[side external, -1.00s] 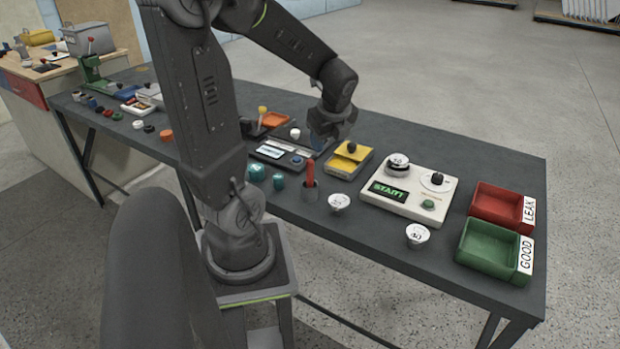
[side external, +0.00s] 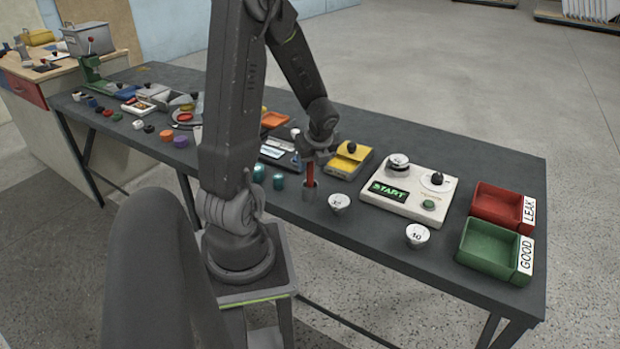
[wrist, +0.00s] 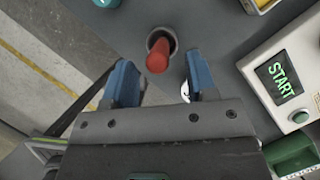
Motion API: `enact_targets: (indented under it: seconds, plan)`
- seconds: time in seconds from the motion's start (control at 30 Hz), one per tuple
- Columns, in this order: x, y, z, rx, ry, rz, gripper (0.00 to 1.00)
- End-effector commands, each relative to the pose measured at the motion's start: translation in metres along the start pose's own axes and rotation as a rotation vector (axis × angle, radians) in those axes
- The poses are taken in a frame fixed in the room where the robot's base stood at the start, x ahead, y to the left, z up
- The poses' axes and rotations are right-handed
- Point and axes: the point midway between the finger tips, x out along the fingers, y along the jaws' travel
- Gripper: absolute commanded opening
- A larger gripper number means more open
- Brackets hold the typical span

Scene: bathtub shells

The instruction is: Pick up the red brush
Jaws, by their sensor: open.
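The red brush (side external: 310,174) stands upright in a small grey holder (side external: 309,192) near the front edge of the dark table. In the wrist view the brush (wrist: 158,56) shows as a red handle end rising out of the round holder. My gripper (side external: 316,158) is just above the brush in the side view. In the wrist view its two blue fingers (wrist: 162,78) are apart, and the brush lies a little beyond their tips, roughly between them. The gripper is open and empty. The brush's lower end is hidden inside the holder.
A yellow box (side external: 347,160) and the white START panel (side external: 410,190) are further right. Red (side external: 497,206) and green (side external: 490,252) trays sit at the right end.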

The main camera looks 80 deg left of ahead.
Motion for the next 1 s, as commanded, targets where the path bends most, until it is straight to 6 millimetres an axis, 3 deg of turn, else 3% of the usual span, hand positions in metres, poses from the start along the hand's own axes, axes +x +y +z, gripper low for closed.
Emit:
enact_targets:
  seconds: [0.13, 0.3, 0.6, 1.0]
  plan:
    - [0.024, 0.003, 0.001, 0.001, 0.004, 0.005, 0.52]
    - [0.039, 0.002, 0.002, 0.001, 0.002, 0.003, 0.52]
    - [0.042, 0.001, 0.002, 0.000, 0.000, 0.000, 0.51]
    - [0.042, 0.001, 0.002, 0.000, 0.000, 0.001, 0.13]
